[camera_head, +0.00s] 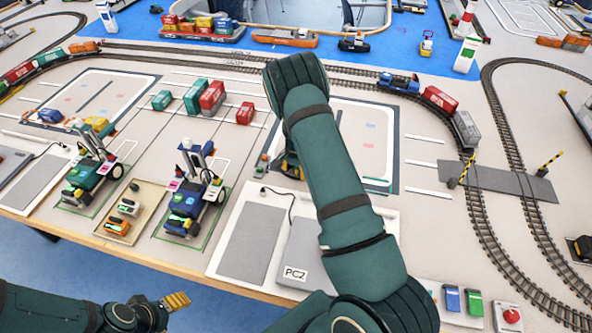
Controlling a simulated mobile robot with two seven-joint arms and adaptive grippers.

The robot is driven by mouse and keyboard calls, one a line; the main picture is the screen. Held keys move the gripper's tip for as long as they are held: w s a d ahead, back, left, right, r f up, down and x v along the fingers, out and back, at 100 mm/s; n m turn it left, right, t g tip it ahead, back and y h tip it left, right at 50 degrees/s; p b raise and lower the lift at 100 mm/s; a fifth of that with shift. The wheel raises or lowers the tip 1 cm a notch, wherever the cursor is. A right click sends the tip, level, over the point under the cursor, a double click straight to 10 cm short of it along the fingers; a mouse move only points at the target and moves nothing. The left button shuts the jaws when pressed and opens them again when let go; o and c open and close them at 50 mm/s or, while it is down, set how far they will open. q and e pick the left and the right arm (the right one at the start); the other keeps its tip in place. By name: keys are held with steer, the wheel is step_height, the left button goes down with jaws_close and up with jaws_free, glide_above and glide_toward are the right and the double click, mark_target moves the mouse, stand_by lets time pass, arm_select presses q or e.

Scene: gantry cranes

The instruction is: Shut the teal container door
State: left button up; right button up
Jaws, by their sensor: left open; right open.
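Two teal containers stand among red ones on the marked yard at centre left: a smaller one (162,100) and a longer one (195,97). At this size I cannot make out a door on either or tell whether it is open. My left gripper (177,301) is at the bottom left, open and empty, with gold fingertips, in front of the table edge and far from the containers. My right arm rises from the bottom middle across the table.
Two toy gantry cranes (92,172) (193,190) stand left of centre, beside a tray of small vehicles (130,212). A grey pad labelled PC2 (303,262) lies near the front edge. Rail tracks with a train (438,98) curve along the right. A red button (511,316) is bottom right.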

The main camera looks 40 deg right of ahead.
steer(key=shift+r, duration=0.1)
step_height(320, 180, up, 12)
stand_by(0.5)
